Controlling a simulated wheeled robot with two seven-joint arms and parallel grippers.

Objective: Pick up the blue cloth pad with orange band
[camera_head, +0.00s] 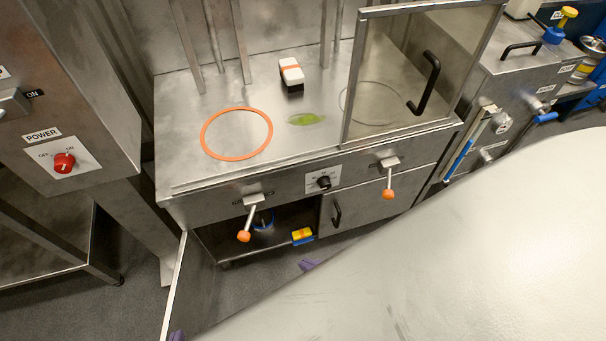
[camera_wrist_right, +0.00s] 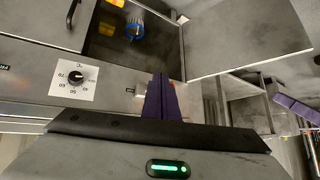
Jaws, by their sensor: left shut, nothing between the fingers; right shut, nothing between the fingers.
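A block with a white top, an orange band and a dark underside (camera_head: 291,73) lies on the steel worktop. A small yellow-and-blue pad (camera_head: 302,235) lies in the open cabinet below; its yellow edge shows at the top of the wrist view (camera_wrist_right: 116,3). Any band on it is too small to tell. My right gripper (camera_head: 307,265) has purple fingers and is mostly hidden by my pale body; its fingers are shut and empty in the wrist view (camera_wrist_right: 160,98). My left gripper (camera_head: 177,336) shows only a purple tip near the cabinet door; it also shows in the wrist view (camera_wrist_right: 297,108).
The cabinet door (camera_head: 184,290) stands open on the left. Orange-knobbed levers (camera_head: 245,235) (camera_head: 388,193) project from the front. A blue-ringed cylinder (camera_wrist_right: 135,30) stands in the cabinet. An orange ring (camera_head: 237,110) and a green spill (camera_head: 306,119) are on the worktop, beside a glass guard (camera_head: 400,80).

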